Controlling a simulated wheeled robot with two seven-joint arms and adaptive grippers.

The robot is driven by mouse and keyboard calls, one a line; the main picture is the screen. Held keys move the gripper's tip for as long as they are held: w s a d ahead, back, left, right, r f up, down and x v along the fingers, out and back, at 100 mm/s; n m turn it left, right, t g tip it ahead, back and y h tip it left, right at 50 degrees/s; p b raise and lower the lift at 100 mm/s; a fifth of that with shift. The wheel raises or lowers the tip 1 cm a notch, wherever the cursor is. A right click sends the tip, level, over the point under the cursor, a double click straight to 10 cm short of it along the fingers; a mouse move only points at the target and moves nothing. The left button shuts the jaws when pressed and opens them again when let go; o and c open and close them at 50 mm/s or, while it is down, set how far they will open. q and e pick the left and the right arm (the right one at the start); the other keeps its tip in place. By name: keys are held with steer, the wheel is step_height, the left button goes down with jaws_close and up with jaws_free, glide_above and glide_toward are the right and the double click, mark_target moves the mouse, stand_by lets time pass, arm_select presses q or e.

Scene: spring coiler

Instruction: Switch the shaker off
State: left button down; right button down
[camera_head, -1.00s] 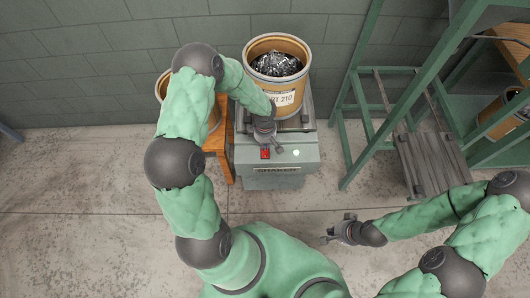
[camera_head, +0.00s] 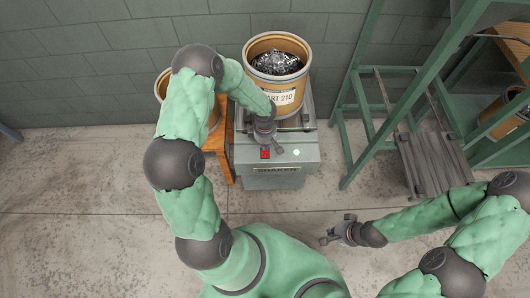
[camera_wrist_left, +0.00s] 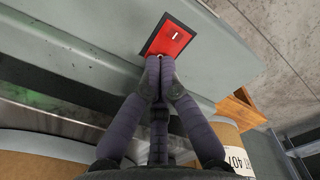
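The shaker (camera_head: 243,157) is a grey-green machine against the wall with a name plate on its front. Its red switch (camera_head: 265,154) is at the front left of its top. My left gripper (camera_head: 273,147) is just above the switch. In the wrist view its fingertips (camera_wrist_left: 160,66) are together and empty at the rocker's lower end; I cannot tell whether they touch it. My right gripper (camera_head: 335,229) is open and empty above the floor.
A drum (camera_head: 262,85) of metal pieces stands on the shaker. A pale lit lamp (camera_head: 296,152) is right of the switch. Another drum (camera_head: 163,85) stands on an orange stand (camera_head: 217,138) at left. A green frame (camera_head: 362,110) stands at right. The front floor is clear.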

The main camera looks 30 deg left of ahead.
arm_select(q)
steer(key=shift+f+b, duration=0.7)
steer(key=shift+b, duration=0.05)
stand_by(0.5)
steer(key=shift+r, duration=0.1)
steer(key=shift+r+p, duration=1.6)
steer(key=shift+r, duration=1.85)
steer(key=s+d+f+m+h, duration=0.2)
steer(key=s+d+f+m, duration=0.2)
steer(key=s+d+m, duration=0.4)
steer(key=s+d+f+m+h, duration=0.2)
steer(key=s+d+f+m, duration=0.2)
steer(key=s+d+m, duration=0.4)
steer(key=shift+s+d+p, duration=0.4)
steer(key=shift+s+d, duration=0.05)
steer(key=shift+d, duration=0.65)
